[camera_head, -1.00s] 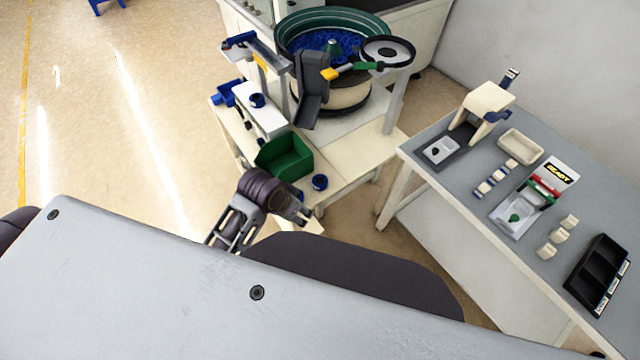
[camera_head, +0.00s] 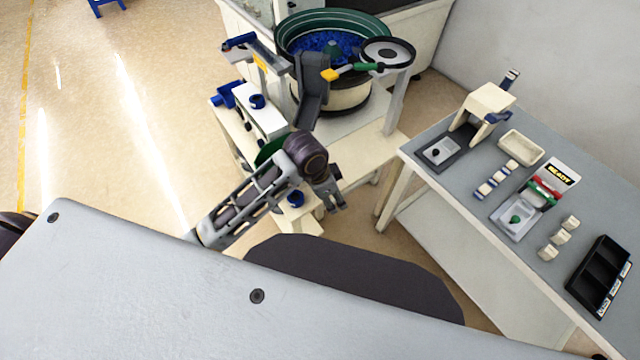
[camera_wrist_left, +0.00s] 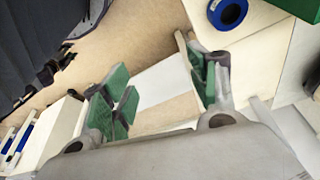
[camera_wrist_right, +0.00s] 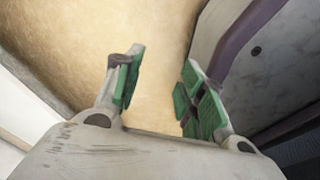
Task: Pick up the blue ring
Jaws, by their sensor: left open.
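A blue ring (camera_head: 296,198) lies on the near end of the cream bench, just left of my left gripper in the head view. In the left wrist view a blue ring (camera_wrist_left: 217,12) lies flat at the top edge, beyond the right finger. My left gripper (camera_head: 335,200) is open and empty, apart from the ring; its green-padded fingers (camera_wrist_left: 168,92) show spread in its wrist view. Another blue ring (camera_head: 257,101) sits on a white block farther back. My right gripper (camera_wrist_right: 163,90) is open and empty over bare floor, outside the head view.
A green bin (camera_head: 268,151) on the bench is mostly hidden by my left arm. A bowl feeder (camera_head: 335,25) with blue parts stands behind. A grey-topped table (camera_head: 440,180) with fixtures and a black tray (camera_head: 600,277) is at the right. Floor separates bench and table.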

